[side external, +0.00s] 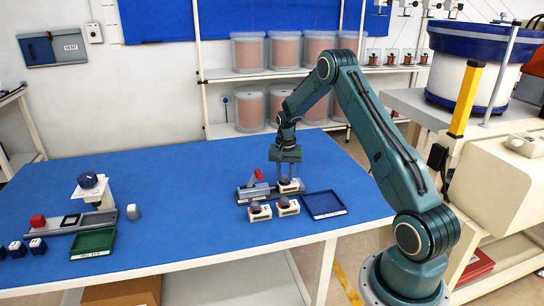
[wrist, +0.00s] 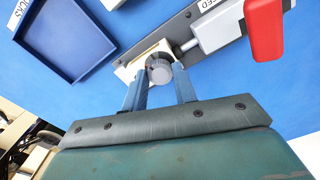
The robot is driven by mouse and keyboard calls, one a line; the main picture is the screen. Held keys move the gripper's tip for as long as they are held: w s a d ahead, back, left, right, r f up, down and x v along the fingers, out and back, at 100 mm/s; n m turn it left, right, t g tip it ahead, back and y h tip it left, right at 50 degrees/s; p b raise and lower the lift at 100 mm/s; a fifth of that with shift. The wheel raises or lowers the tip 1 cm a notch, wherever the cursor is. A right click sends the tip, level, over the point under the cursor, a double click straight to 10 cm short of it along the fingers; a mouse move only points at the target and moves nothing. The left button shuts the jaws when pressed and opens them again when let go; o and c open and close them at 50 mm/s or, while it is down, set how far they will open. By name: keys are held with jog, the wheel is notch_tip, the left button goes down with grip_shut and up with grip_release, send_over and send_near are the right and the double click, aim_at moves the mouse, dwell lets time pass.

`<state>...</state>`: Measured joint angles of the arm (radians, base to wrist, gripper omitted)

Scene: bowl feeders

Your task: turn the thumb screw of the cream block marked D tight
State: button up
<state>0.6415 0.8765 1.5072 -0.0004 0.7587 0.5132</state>
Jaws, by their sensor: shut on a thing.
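A cream block (wrist: 139,59) with a dark grey, ribbed thumb screw (wrist: 159,72) on top sits in the grey clamp fixture (wrist: 205,22). The same block (side external: 291,188) shows below my gripper in the side view. My gripper (wrist: 160,78) points down, its two blue-grey fingers on either side of the screw head and shut on it. In the side view my gripper (side external: 287,176) stands over the fixture's right end. The clamp's plunger reaches to the block, and its red handle (wrist: 264,28) is beside it. The letter on this block is not readable.
A second station with a green tray (side external: 93,243) is at the left. The blue table between is clear.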

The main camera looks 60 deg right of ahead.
aim_at(285, 177)
jog(key=shift+r+m, duration=0.1)
jog(key=shift+m, duration=0.9)
jog(key=o, duration=1)
notch_tip(285, 177, up, 14)
jog(key=shift+f, duration=0.1)
